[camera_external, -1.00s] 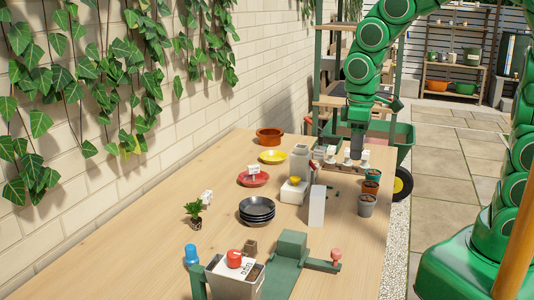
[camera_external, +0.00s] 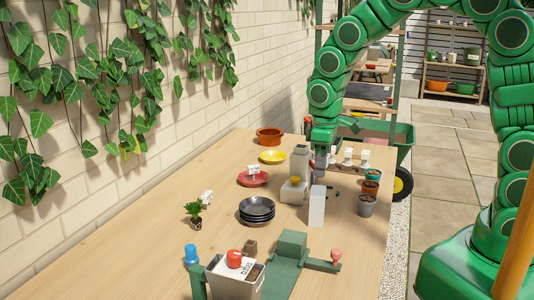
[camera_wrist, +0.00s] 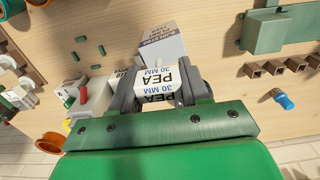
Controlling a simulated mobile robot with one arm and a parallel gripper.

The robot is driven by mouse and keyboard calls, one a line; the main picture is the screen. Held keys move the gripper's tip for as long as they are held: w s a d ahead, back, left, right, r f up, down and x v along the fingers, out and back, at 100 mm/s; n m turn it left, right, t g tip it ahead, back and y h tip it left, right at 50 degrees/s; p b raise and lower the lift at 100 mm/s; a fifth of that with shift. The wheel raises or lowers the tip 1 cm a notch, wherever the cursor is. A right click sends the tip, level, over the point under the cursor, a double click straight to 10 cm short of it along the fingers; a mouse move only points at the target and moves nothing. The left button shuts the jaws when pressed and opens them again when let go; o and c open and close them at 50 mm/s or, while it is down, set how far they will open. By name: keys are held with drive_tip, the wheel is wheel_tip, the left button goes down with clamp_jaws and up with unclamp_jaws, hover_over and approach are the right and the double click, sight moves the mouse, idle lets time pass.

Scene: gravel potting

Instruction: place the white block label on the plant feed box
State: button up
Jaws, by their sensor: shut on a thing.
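My gripper (camera_external: 321,172) is above the table, behind the tall pale box. In the wrist view its two grey fingers are shut on a white block label (camera_wrist: 157,77) printed "PEA 30 MM". The upright pale box (camera_external: 317,206), which seems to be the plant feed box, stands on the table. It shows in the wrist view as a grey box (camera_wrist: 163,43) with small print, beyond the fingers. I see no contact between label and box. In the external view the held label cannot be made out.
Behind are more white labels (camera_external: 348,155); pots (camera_external: 367,205) line the right edge. Black saucers (camera_external: 257,209) sit left of the box. The left table side is mostly clear.

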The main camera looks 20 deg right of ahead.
sight(317, 189)
drive_tip(key=shift+w+a+f, duration=0.2)
drive_tip(key=shift+w+f, duration=0.1)
drive_tip(key=shift+f, duration=0.15)
drive_tip(key=shift+w+a+f, duration=0.15)
drive_tip(key=shift+w+f, duration=0.1)
drive_tip(key=shift+f, duration=1.5)
drive_tip(key=shift+f, duration=0.1)
drive_tip(key=o, duration=1)
wheel_tip(317, 189, up, 12)
drive_tip(key=shift+r, duration=0.15)
